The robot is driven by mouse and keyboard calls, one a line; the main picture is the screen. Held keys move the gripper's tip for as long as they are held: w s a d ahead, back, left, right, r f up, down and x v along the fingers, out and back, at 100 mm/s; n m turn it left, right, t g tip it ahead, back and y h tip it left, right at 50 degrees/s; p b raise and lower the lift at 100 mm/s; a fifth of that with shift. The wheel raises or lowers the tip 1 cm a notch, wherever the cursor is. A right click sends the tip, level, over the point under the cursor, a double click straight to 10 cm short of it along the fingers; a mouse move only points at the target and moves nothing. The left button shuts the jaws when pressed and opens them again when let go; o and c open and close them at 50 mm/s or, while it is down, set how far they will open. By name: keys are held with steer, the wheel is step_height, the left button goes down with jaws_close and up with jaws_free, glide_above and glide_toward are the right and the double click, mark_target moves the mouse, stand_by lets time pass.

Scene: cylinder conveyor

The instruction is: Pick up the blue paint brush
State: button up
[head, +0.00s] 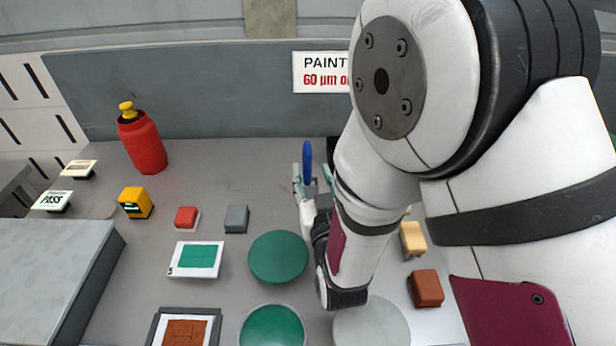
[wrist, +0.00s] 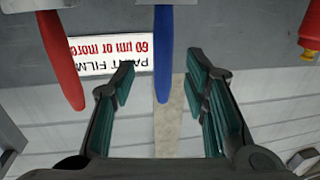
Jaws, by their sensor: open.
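The blue paint brush (head: 307,158) shows its handle standing upright near the back of the table in the head view. In the wrist view the blue handle (wrist: 163,62) hangs down from the top edge, between and a little beyond the open fingers. My gripper (wrist: 160,85) is open and empty, with one finger on each side of the handle and neither seen touching it. In the head view my gripper (head: 308,188) is beside the blue handle, partly hidden by my arm. The brush's lower end is hidden in both views.
A red handle (wrist: 62,60) is close to the left finger in the wrist view. A red bottle with a yellow top (head: 143,143) stands at the back left. Green discs (head: 278,257), small blocks and sample cards lie on the grey table. A sign (head: 320,72) is on the back panel.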

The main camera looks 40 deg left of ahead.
mark_target(308, 167)
steer(key=shift+b+x, duration=0.35)
steer(key=shift+x, duration=2.05)
steer(key=shift+s+a+f, duration=0.1)
steer(key=shift+s, duration=0.05)
jaws_close()
